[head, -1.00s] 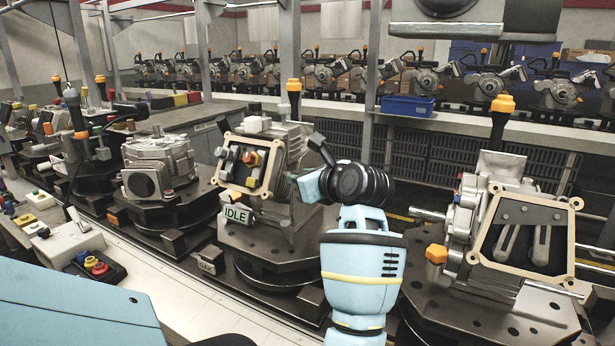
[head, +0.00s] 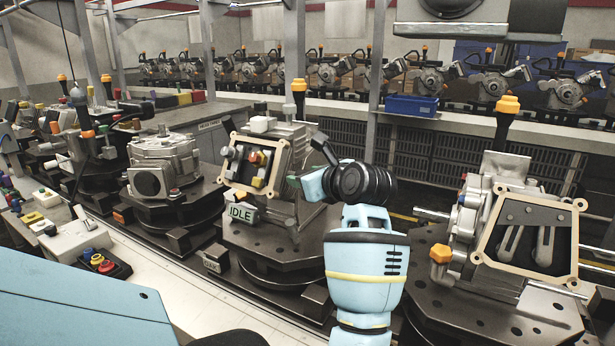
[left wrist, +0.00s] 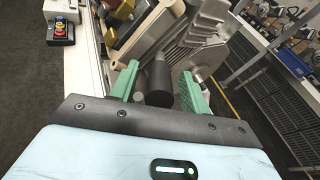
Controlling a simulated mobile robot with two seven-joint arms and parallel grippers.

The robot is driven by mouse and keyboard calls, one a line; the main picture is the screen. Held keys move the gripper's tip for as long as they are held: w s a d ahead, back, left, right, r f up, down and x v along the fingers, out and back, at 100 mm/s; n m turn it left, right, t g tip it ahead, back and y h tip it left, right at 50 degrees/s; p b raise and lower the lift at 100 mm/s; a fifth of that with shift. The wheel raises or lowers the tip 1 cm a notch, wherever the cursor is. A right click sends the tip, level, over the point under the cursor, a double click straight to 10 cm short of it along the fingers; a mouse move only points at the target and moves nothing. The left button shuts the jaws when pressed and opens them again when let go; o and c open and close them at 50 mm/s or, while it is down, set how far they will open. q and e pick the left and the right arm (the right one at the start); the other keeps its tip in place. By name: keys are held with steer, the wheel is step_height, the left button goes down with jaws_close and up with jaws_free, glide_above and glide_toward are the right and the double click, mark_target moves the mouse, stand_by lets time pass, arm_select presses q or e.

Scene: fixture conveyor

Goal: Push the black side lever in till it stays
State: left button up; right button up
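My left gripper (head: 293,183) is at the fixture's right side, mostly hidden behind my own wrist in the head view. In the left wrist view, the green fingers of my left gripper (left wrist: 160,88) are apart. A dark cylindrical piece, seemingly the black side lever (left wrist: 159,78), shows between them, with gaps visible on both sides. I cannot tell whether anything touches it. My right gripper is not in view.
Another fixture (head: 490,190) with an orange knob stands close to the right of my arm. A grey housing (head: 163,160) stands to the left. A button box (head: 103,264) sits on the pale front ledge (head: 190,285). A blue bin (head: 411,106) is on the back shelf.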

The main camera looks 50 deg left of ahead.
arm_select(q)
steer(key=shift+d, duration=0.5)
steer(key=b+v, duration=0.1)
steer(key=v, duration=0.5)
steer(key=shift+d+r, duration=0.25)
steer(key=shift+d, duration=0.15)
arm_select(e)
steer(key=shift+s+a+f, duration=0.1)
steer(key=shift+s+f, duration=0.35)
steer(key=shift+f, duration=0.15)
arm_select(q)
steer(key=shift+s, duration=0.1)
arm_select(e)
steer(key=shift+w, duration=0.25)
